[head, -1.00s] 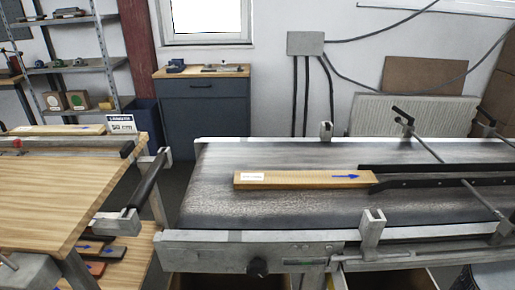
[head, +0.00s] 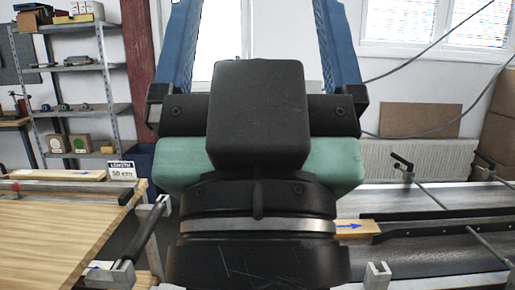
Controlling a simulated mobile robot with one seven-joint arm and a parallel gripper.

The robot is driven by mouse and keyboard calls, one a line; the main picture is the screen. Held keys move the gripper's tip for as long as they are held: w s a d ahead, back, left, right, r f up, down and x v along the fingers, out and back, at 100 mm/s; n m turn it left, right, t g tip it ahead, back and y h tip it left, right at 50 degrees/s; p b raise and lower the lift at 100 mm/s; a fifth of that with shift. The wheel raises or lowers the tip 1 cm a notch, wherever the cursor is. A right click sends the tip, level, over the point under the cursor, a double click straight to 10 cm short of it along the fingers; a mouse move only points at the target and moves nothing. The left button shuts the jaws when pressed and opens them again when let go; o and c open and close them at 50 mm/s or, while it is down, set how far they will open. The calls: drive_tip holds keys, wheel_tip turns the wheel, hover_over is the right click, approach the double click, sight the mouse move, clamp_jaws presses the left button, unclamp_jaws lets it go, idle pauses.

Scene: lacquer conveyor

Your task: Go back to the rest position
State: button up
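My gripper (head: 258,30) fills the middle of the head view, seen from behind and pointing up. Its two blue fingers stand wide apart, with only window and wall showing between them. The fingertips run out of the top of the picture. The gripper looks open and empty, with its black and teal body below the fingers. A wooden board (head: 352,229) with a blue arrow lies on the conveyor (head: 425,252) at right. My gripper and wrist hide the board's left part and much of the belt.
A wooden table (head: 60,225) with a small sign (head: 121,170) stands at left. Metal shelves (head: 75,107) with boxes stand behind it. Dark guide rails (head: 440,215) and clamp posts (head: 377,275) line the conveyor. A radiator (head: 415,160) is at the back wall.

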wheel_tip(320, 180, up, 13)
drive_tip(key=p, duration=1.3)
drive_tip(key=shift+r, duration=0.15)
